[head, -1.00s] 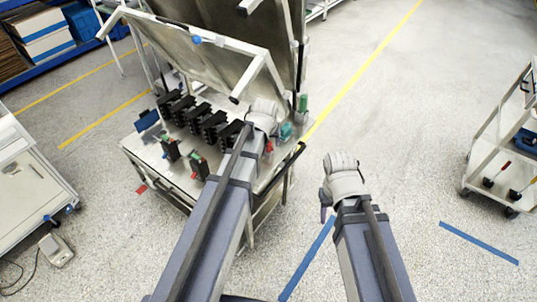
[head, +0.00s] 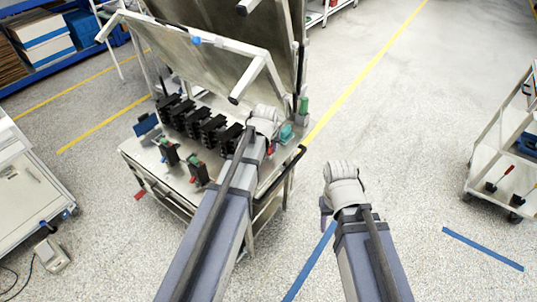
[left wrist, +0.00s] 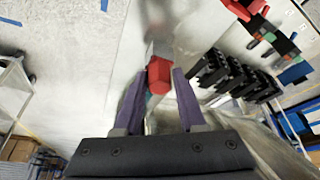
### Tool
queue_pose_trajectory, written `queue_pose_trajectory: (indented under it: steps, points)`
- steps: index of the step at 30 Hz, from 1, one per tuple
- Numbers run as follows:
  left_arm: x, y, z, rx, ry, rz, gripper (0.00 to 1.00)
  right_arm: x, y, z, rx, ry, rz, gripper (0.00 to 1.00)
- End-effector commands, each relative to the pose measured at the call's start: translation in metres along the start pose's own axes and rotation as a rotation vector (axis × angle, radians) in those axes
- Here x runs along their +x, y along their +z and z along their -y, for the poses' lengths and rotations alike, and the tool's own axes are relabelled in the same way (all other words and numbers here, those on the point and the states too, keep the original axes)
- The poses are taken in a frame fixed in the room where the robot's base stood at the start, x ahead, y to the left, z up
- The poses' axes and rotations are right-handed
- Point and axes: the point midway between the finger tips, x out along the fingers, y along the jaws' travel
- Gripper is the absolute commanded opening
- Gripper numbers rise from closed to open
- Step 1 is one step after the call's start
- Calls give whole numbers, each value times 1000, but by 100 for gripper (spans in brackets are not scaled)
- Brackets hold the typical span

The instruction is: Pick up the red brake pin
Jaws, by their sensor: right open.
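The red brake pin (left wrist: 159,75) shows in the left wrist view as a faceted red block between the tips of my left gripper's dark purple fingers (left wrist: 160,72). Narrow gaps seem to separate it from both fingers, so the gripper looks open around it. In the head view a red part (head: 269,148) shows beside my left wrist, mostly hidden by my arm. My left gripper is over the right end of the metal bench, its fingers hidden there. My right gripper (head: 325,214) is open and empty over the floor.
The bench carries a row of black breakers (head: 200,125), two black units with red and green parts (head: 197,172), a teal block (head: 287,133) and a green cylinder (head: 303,105). A raised metal panel (head: 205,55) stands behind. A tool cart (head: 505,150) is at right; floor between is clear.

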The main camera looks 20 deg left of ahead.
Motion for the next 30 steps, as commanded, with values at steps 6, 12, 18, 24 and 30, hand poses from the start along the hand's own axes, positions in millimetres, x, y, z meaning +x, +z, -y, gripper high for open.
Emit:
queue_pose_trajectory:
  steps: [6, 12, 18, 24, 30]
  points:
    - [0, 0, 0, 0, 1, 1, 0, 0, 0, 0, 0, 0, 0, 50]
    - [0, 0, 0, 0, 1, 2, 0, 0, 0, 0, 0, 0, 0, 50]
    - [-1, 0, -1, 0, 1, 2, 0, -1, 0, 0, 0, 0, 0, 50]
    - [-11, -4, 0, 0, 1, 2, 0, -12, 1, -1, 0, 0, 0, 50]
    - [-34, -14, 0, 0, 1, 1, 0, -36, 2, -4, -1, 0, 0, 50]
